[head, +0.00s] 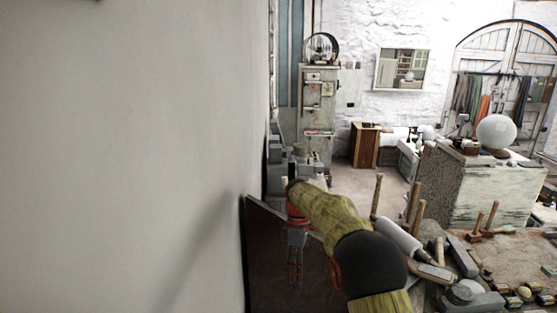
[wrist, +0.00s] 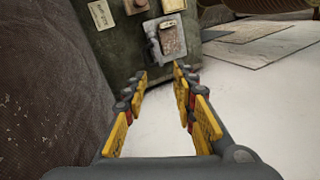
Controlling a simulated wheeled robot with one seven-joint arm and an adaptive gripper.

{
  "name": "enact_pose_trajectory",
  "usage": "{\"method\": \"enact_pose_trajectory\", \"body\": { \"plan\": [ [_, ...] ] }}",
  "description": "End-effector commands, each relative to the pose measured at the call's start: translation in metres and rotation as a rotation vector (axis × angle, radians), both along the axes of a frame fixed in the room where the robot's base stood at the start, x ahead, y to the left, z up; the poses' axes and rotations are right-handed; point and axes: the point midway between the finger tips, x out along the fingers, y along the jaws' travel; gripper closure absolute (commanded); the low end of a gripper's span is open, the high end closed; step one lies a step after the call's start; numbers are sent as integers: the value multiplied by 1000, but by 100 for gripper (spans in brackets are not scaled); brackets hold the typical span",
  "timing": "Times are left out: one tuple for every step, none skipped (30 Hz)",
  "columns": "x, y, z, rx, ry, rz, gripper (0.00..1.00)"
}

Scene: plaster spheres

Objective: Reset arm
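My gripper (head: 294,284) hangs at the end of my yellowish arm in the head view, pointing down in front of a dark brown panel by the pale wall. In the wrist view my gripper (wrist: 160,82) shows two yellow-padded fingers spread apart. The gap between them is empty, with pale floor below. Nothing is held.
A large pale wall (head: 120,150) fills the left. The dark panel (head: 265,250) stands beside my arm. A workbench (head: 520,245) with mallets and stone blocks lies to the right. A white sphere (head: 496,131) sits on a block behind. A greenish box (wrist: 90,60) stands beyond the fingers.

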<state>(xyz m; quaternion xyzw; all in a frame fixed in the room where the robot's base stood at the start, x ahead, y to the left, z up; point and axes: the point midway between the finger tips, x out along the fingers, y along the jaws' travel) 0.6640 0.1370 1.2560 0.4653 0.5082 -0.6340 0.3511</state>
Motion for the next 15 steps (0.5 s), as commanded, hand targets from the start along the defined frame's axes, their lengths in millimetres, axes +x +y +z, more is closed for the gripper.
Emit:
{"method": "enact_pose_trajectory", "body": {
  "plan": [
    [-8, -7, 9, -8, -30, -41, 73],
    [-13, -10, 15, -15, -46, -68, 73],
    [-20, -15, 22, -22, -68, -107, 73],
    [-25, -19, 27, -28, -84, -135, 73],
    [-31, -23, 32, -33, -99, -163, 73],
    [-39, -28, 38, -40, -121, -201, 73],
    [-46, -32, 42, -44, -137, -229, 73],
    [-52, -36, 46, -48, -153, -257, 73],
    [-62, -41, 51, -52, -174, -295, 73],
    [-69, -44, 55, -55, -190, -324, 73],
    [-76, -48, 58, -58, -205, -353, 73],
    [-86, -53, 62, -61, -226, -392, 73],
    [-94, -56, 64, -63, -242, -420, 73],
    [-102, -60, 66, -64, -257, -449, 73],
    [-113, -64, 68, -65, -276, -488, 73]
  ]
}}
